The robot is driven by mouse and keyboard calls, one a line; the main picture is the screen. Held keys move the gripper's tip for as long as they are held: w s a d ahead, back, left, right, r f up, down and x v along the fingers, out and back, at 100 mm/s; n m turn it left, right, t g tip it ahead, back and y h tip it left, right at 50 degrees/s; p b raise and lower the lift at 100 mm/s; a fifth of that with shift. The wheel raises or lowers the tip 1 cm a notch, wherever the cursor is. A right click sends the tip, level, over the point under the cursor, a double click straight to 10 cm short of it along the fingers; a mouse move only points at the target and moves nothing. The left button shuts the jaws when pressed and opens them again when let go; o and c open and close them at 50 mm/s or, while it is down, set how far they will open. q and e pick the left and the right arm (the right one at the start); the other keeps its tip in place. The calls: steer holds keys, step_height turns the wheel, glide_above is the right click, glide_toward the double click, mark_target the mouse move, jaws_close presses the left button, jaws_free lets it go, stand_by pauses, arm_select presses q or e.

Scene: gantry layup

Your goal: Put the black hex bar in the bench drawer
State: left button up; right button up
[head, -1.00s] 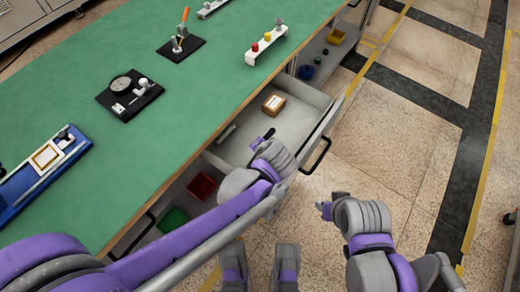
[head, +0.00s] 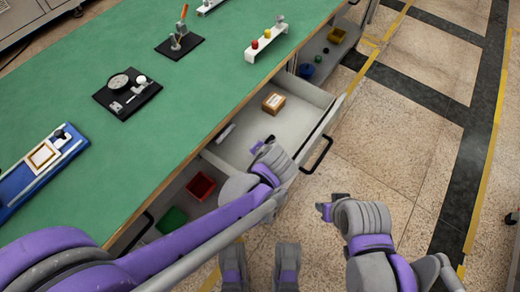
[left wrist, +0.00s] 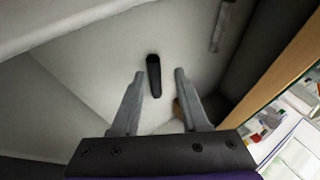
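The bench drawer (head: 312,96) is pulled out from under the green bench; its pale floor also shows in the left wrist view (left wrist: 90,70). The black hex bar (left wrist: 154,76) is in the drawer area, between and just beyond my left fingertips, with a gap on both sides. In the head view only a small dark end of the bar (head: 271,138) shows past my left gripper (head: 258,147). My left gripper is open over the drawer. Whether the bar touches the drawer floor is unclear. My right gripper (head: 324,209) is outside the drawer, above the floor; its fingers are too small to read.
A small cardboard box (head: 273,103) and a light grey bar (head: 226,132) lie in the drawer. Red (head: 201,186) and green (head: 172,219) bins sit below the bench. A black-based gauge stand (head: 127,92) and a blue fixture (head: 40,165) stand on the bench.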

arm_select(q)
steer(key=shift+r, duration=0.1)
steer(key=shift+r+p, duration=0.3)
steer(key=shift+r, duration=0.05)
steer(key=p+v, duration=0.4)
steer(key=v, duration=0.8)
steer(key=s+a+f+n, duration=0.1)
steer(key=s+a+n, duration=0.1)
steer(key=a, duration=0.4)
steer(key=s+a+f+n+g+h, duration=0.1)
steer(key=s+a+n, duration=0.2)
steer(key=s+a, duration=0.2)
steer(key=s+a+f+n+g, duration=0.1)
steer(key=s+a+n, duration=0.2)
steer(key=a, duration=0.5)
steer(key=shift+s+a+h, duration=0.25)
steer(key=shift+s+h, duration=0.1)
steer(key=shift+h, duration=0.05)
